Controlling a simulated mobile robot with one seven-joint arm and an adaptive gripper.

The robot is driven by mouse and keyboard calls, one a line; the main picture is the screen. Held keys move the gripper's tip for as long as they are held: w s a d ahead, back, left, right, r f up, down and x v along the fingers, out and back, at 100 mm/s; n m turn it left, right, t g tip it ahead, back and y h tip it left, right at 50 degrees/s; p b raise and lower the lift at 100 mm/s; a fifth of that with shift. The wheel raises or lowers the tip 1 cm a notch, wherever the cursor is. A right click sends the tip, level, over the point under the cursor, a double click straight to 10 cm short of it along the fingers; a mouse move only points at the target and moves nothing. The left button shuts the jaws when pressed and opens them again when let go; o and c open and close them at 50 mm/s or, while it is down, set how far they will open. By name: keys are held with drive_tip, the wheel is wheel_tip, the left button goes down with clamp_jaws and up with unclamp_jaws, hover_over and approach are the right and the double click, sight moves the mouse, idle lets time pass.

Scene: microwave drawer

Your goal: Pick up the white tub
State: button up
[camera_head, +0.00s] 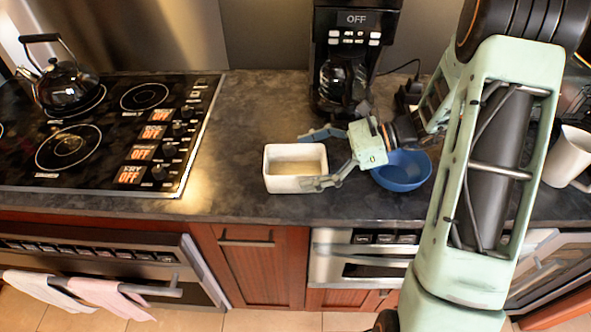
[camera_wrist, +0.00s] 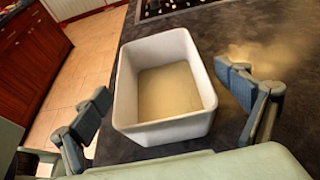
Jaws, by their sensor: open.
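The white tub (camera_head: 296,184) is a rectangular, open-topped box standing upright on the dark counter, left of my gripper in the head view. It also shows in the wrist view (camera_wrist: 163,134), where its inside looks tan at the bottom. My gripper (camera_head: 314,160) is open, with its fingers spread toward the tub's right part. In the wrist view my gripper (camera_wrist: 165,95) has one finger on each side of the tub, with dark gaps between them and its walls. I cannot tell how high the fingertips are relative to the rim.
A blue bowl (camera_head: 404,178) stands just right of the tub, partly behind my gripper. A coffee maker (camera_head: 345,60) stands behind. A stove (camera_head: 110,130) with a black kettle (camera_head: 66,86) is at the left. A white mug (camera_head: 570,155) is at the right. Counter left of the tub is clear.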

drive_tip(key=x, duration=0.2)
drive_tip(key=shift+a+f, duration=0.15)
drive_tip(key=shift+a, duration=0.05)
drive_tip(key=shift+c, duration=0.6)
drive_tip(key=c, duration=1.2)
drive_tip(key=shift+o, duration=0.2)
